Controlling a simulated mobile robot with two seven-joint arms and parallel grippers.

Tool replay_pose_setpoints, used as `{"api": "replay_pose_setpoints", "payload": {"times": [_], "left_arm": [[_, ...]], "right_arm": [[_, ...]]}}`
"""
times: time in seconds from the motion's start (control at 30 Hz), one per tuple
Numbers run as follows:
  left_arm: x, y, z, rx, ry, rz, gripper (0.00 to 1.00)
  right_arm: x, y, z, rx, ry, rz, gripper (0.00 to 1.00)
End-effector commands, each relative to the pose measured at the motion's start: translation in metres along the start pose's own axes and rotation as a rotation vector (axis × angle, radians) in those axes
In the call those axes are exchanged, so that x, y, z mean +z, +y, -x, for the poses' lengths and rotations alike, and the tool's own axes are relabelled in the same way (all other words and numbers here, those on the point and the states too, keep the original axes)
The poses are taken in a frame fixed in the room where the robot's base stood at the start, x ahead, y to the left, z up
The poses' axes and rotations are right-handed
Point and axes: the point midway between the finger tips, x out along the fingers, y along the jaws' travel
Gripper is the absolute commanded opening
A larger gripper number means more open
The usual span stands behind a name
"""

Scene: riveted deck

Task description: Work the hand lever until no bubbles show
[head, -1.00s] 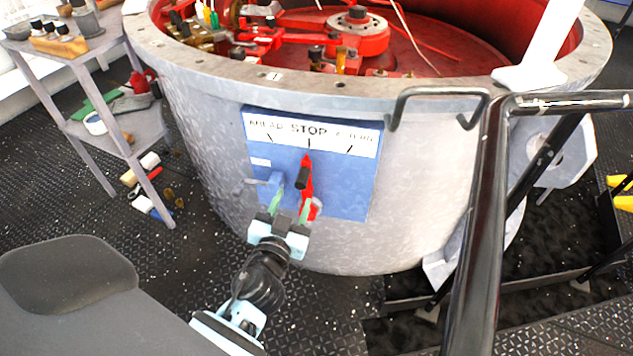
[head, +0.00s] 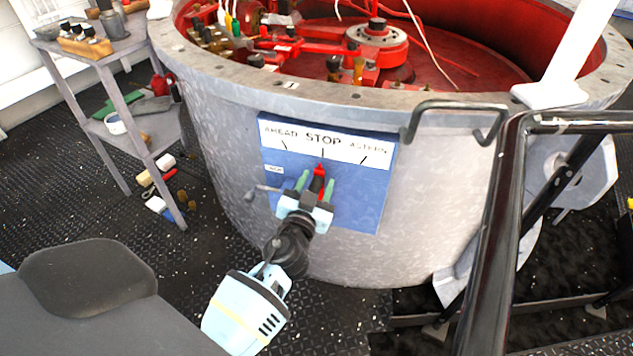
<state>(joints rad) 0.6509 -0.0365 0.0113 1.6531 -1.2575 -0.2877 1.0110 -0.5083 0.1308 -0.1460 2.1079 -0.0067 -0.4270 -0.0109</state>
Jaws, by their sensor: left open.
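A red lever (head: 320,170) with a black grip stands upright on a blue panel (head: 355,205), its tip toward STOP on a white plate marked AHEAD, STOP and ASTERN. A small grey lever (head: 262,190) sticks out at the panel's left. I cannot tell which one the task calls the hand lever. My left gripper (head: 316,184) is open, with its green fingertips on either side of the red lever's black grip. I cannot tell whether they touch it. The gripper hides the lever's lower part. I see no bubbles or sight glass that I can make out. My right gripper is not in view.
The panel sits on a large round grey housing (head: 225,150) with red machinery (head: 378,40) inside. A black handrail (head: 485,240) rises at the right. A grey cart (head: 130,45) with small items stands at the left. Several loose items lie on the deck beside it.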

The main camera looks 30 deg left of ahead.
Motion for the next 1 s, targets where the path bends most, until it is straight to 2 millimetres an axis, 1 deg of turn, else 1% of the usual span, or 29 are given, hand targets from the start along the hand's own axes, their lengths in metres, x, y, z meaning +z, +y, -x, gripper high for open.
{"api": "replay_pose_setpoints", "payload": {"times": [0.13,0.37,0.7,0.73,0.9,1.0], "left_arm": [[0.0000,-0.0003,-0.0061,0.000,0.000,-0.001,0.46],[0.0001,-0.0002,-0.0062,0.000,0.000,-0.001,0.46],[0.0002,0.0000,-0.0059,0.000,0.000,-0.001,0.01],[0.0002,0.0000,-0.0059,0.000,0.000,-0.001,0.00],[0.0005,-0.0003,-0.0058,0.000,-0.001,0.001,0.00],[0.0027,-0.0046,-0.0058,0.000,-0.003,0.024,0.00]], "right_arm": [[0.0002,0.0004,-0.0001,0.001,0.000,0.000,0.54],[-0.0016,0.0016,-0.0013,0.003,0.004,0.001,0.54],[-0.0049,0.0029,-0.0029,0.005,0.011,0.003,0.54],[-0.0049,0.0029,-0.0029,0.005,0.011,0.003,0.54],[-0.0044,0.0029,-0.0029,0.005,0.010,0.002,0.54],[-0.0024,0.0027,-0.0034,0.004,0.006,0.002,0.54]]}}
